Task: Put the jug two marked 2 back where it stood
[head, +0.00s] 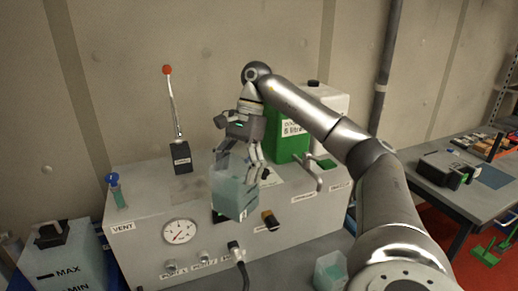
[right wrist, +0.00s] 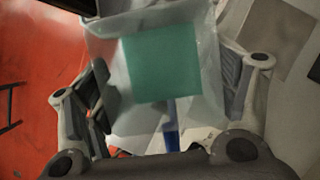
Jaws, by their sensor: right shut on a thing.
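My right gripper (head: 241,166) is shut on a translucent jug (head: 235,193) with blue-green liquid in it. The jug looks somewhat tilted and is in front of the top of the grey machine (head: 150,237); I cannot tell whether it touches it. In the right wrist view the jug (right wrist: 160,75) fills the middle between the two fingers. A small dark mark shows low on it, but I cannot read a number. A second translucent jug (head: 330,271) with green liquid stands on the bench at bottom right, partly hidden by my right arm. My left gripper is not in view.
The machine carries a red-knobbed lever (head: 175,107), a dial gauge (head: 179,232), a green container (head: 287,137) and a grey tap (head: 311,172). A MAX/MIN tank (head: 66,262) stands at left. A side table (head: 470,195) with boxes stands at right.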

